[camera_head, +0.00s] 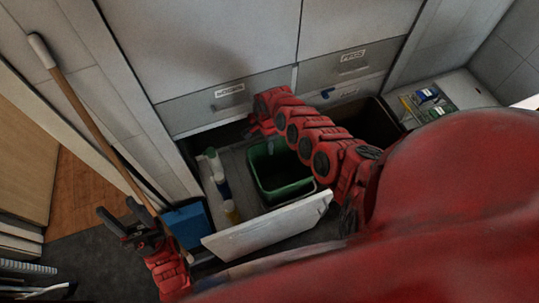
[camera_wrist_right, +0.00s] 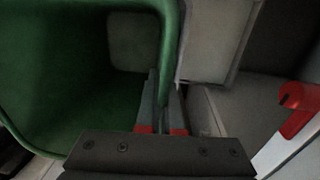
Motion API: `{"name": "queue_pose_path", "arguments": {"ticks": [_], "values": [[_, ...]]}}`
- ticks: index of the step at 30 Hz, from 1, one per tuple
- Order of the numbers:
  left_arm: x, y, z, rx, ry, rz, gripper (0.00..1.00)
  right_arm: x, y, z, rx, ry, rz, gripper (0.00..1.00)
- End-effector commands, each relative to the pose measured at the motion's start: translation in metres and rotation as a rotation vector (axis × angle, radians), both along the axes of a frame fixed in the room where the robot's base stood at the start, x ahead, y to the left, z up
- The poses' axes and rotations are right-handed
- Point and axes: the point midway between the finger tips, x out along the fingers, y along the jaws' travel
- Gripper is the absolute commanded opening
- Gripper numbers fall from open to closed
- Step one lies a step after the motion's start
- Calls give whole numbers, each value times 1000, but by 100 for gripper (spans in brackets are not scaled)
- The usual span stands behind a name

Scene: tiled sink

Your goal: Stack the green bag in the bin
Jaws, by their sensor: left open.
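The green bag (camera_head: 282,190) is box-shaped and open at the top. It sits in the pulled-out drawer under the sink in the head view, and looks empty and dark inside. It also fills the left of the right wrist view (camera_wrist_right: 60,80). My right gripper (camera_wrist_right: 162,88) has its fingers close together with the green rim between them. In the head view my right arm reaches across to the bag's far side, and its fingertips are hidden. My left gripper (camera_head: 119,210) is open and empty at the lower left, clear of the drawer. I cannot make out a separate bin around the bag.
Bottles (camera_head: 221,185) stand left of the bag in the drawer. The white drawer front (camera_head: 268,228) stands before it. A dark open compartment (camera_head: 372,122) lies to the right. A long wooden stick (camera_head: 88,115) and a blue box (camera_head: 187,225) are near my left gripper.

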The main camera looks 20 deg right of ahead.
Motion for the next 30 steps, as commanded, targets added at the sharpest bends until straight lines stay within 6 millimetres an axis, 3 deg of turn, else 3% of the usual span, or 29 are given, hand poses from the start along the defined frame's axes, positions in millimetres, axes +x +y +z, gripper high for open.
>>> {"name": "queue_pose_path", "arguments": {"ticks": [9, 15, 18, 26, 30], "values": [[0, 0, -28, 0, 0, 0, 50, 0, 1, -40, -2, 3, 3, 0], [0, 0, -25, 0, 0, 0, 50, 0, 0, -37, -1, 1, 1, 0], [0, 0, -25, 0, 0, 0, 50, 0, 0, -37, -1, 1, 1, 16], [0, 0, -24, 0, 0, 0, 50, 0, 0, -37, -1, 1, 1, 16], [0, 0, -16, 0, 0, 0, 50, 1, 0, -25, 1, 0, 1, 16]]}}
